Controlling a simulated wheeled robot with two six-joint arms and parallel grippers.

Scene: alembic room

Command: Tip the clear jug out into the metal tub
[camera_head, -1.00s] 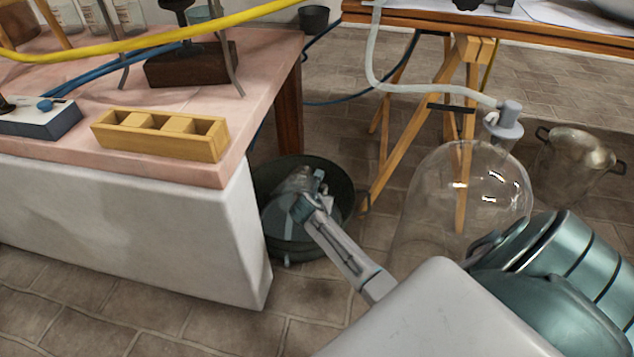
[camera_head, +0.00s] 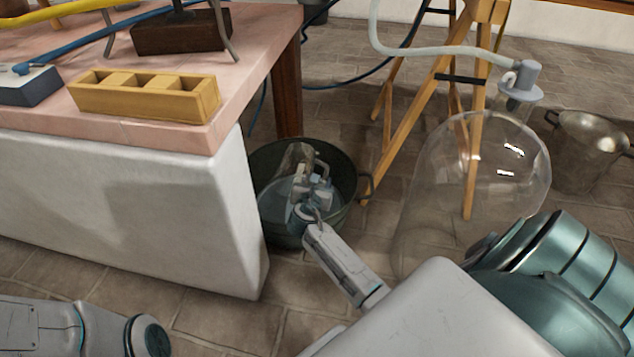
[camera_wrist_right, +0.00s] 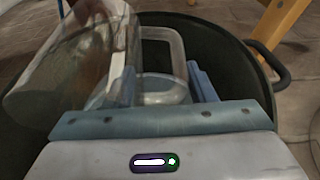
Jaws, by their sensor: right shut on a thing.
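The dark metal tub (camera_head: 345,165) stands on the floor beside the end of the pink-topped bench. My right gripper (camera_head: 314,186) is inside the outline of the tub, shut on the clear jug (camera_head: 293,160). In the right wrist view the clear jug (camera_wrist_right: 75,60) lies tilted well over, its wide end to the left, above the dark inside of the tub (camera_wrist_right: 225,55). The jug's handle is by the fingers of my right gripper (camera_wrist_right: 160,88). I cannot make out any liquid in the jug. My left arm shows at the bottom left, its gripper out of frame.
A large glass vessel (camera_head: 470,190) with a hose and wooden trestle legs (camera_head: 410,105) stand right of the tub. A metal pot (camera_head: 590,145) is farther right.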

